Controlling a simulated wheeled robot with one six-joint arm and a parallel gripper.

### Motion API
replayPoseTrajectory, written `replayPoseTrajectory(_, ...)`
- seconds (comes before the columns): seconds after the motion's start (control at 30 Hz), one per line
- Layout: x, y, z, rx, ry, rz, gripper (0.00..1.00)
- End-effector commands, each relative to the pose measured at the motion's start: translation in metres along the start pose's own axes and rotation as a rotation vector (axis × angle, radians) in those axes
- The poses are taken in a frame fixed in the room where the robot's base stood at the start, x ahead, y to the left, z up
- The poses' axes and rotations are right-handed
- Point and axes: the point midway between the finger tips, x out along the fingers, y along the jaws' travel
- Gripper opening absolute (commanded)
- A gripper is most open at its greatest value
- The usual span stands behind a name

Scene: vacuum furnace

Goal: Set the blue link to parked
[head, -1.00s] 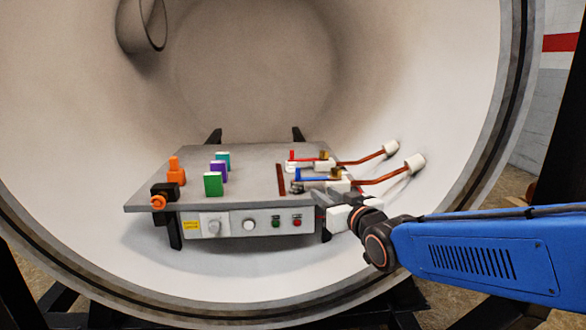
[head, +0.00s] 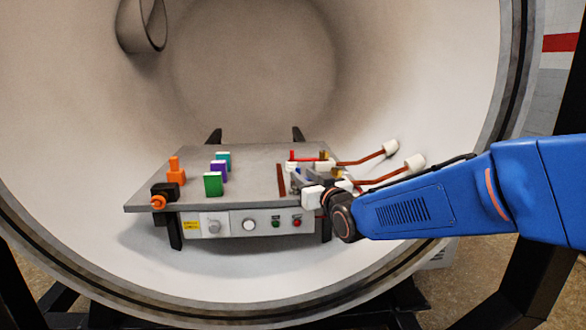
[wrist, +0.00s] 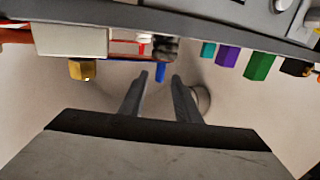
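The blue link (wrist: 160,72) shows in the wrist view as a narrow blue bar, end-on, just beyond and between my fingertips. In the head view my gripper (head: 300,180) mostly hides it at the right side of the grey table (head: 250,165). My gripper also shows in the wrist view (wrist: 158,86), its two dark fingers apart with a gap between them. I cannot tell whether either finger touches the link. A brass terminal (wrist: 82,69) on a white block (wrist: 70,40) is left of the fingers in the wrist view.
A red link (head: 304,156) lies behind. Copper rods with white ends (head: 390,147) (head: 414,162) extend right. A dark red strip (head: 281,179) is left of my gripper. Green (head: 213,184), purple (head: 218,171), teal (head: 223,157) and orange (head: 175,173) pieces stand further left. The round chamber wall (head: 80,120) surrounds everything.

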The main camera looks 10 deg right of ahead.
Motion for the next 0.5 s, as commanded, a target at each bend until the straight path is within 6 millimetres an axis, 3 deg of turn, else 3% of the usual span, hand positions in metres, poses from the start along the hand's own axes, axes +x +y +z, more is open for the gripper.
replayPoseTrajectory(0.5, 0.071, 0.0, 0.0, 0.0, 0.0, 0.0, 0.29)
